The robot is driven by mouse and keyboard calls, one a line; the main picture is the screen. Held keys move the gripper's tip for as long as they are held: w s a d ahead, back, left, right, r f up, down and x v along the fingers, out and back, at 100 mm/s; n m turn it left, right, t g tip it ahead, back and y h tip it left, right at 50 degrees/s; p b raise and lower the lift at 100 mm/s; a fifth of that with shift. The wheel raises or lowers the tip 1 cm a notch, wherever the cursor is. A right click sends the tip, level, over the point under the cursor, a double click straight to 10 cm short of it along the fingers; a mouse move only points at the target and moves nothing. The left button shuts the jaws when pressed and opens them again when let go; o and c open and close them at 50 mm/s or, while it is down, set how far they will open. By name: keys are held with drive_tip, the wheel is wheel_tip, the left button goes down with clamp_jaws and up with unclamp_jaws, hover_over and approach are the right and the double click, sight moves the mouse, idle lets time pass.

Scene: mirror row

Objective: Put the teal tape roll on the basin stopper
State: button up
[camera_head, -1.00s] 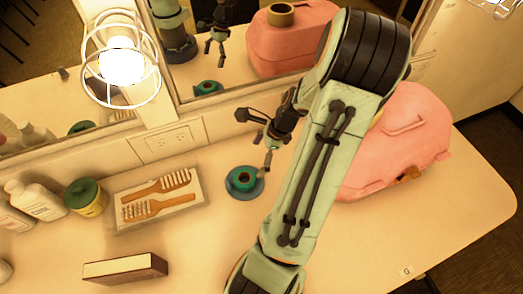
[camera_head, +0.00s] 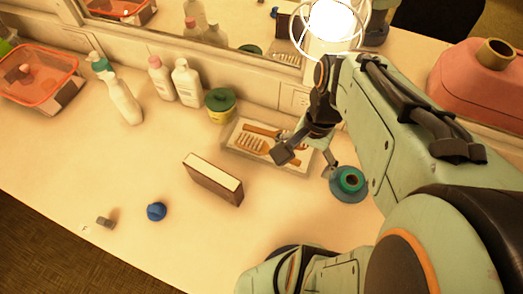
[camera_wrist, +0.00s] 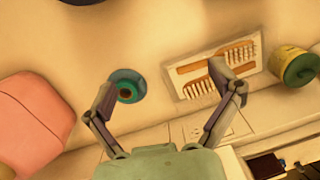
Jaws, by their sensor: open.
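The teal tape roll (camera_head: 350,179) lies flat on a blue-grey disc, which looks like the basin stopper (camera_head: 349,197). The roll also shows in the wrist view (camera_wrist: 127,92), with the stopper's rim (camera_wrist: 121,75) around it. The roll sits slightly off-centre there. My gripper (camera_head: 309,162) is open and empty, its fingers spread above the counter between the brush tray and the roll. In the wrist view my gripper (camera_wrist: 165,80) has one finger beside the roll and the other over the tray's edge. No finger appears to hold the roll.
A tray (camera_head: 232,143) with wooden brushes lies left of the roll. A yellow jar (camera_head: 220,108), white bottles (camera_head: 187,83) and a red-rimmed tub (camera_head: 62,100) stand along the mirror. A dark box (camera_head: 213,180) and blue knob (camera_head: 157,211) lie in front. A pink case (camera_head: 480,85) is right.

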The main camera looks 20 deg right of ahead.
drive_tip(key=s+a+r+n, duration=0.2)
drive_tip(key=s+a+n, duration=0.3)
drive_tip(key=a+n, duration=0.4)
drive_tip(key=n, duration=0.2)
drive_tip(key=shift+s+r+n, duration=0.3)
drive_tip(key=shift+r+n, duration=0.05)
drive_tip(key=shift+n, duration=0.05)
